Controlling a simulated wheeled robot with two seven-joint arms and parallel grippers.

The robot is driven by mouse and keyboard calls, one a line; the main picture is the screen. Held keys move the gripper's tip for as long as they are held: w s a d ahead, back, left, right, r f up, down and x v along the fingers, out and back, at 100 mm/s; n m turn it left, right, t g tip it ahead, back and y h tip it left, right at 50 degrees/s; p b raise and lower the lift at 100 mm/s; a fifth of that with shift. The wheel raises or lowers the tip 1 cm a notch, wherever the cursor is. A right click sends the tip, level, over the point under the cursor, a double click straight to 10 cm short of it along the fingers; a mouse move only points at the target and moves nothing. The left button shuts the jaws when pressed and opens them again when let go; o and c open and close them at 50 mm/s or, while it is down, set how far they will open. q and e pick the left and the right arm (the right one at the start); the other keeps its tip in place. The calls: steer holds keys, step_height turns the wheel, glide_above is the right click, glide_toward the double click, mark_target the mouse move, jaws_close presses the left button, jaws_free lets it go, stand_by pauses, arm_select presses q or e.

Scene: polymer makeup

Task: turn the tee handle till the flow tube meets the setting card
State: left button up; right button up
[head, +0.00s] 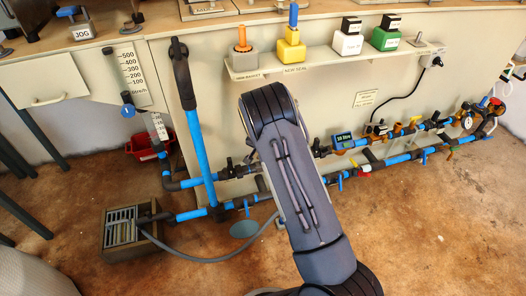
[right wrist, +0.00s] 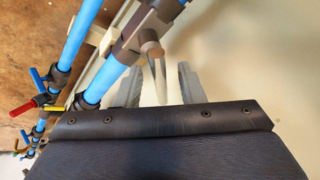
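A clear flow tube (head: 117,78) stands beside a white scale marked 100 to 500 on the left of the bench front. The level inside it is too small to read. A small white card (head: 158,126) hangs below it, and another card (head: 366,98) is on the panel; I cannot tell which is the setting card. In the right wrist view a brown rounded fitting (right wrist: 151,47), perhaps the tee handle, sticks out from the blue pipe. My right gripper (right wrist: 158,85) has its fingers apart near it, with a pale strip between them. My left gripper is not in view.
Blue pipes with coloured valves (head: 363,168) run along the panel to the right. A shelf (head: 262,73) holds several coloured blocks. A grated drain box (head: 122,226) with a hose and a red tray (head: 140,147) are at left. Floor at right is clear.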

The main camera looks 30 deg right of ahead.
steer(key=p+v, duration=0.3)
steer(key=v, duration=0.5)
steer(key=shift+f, duration=0.1)
stand_by(0.4)
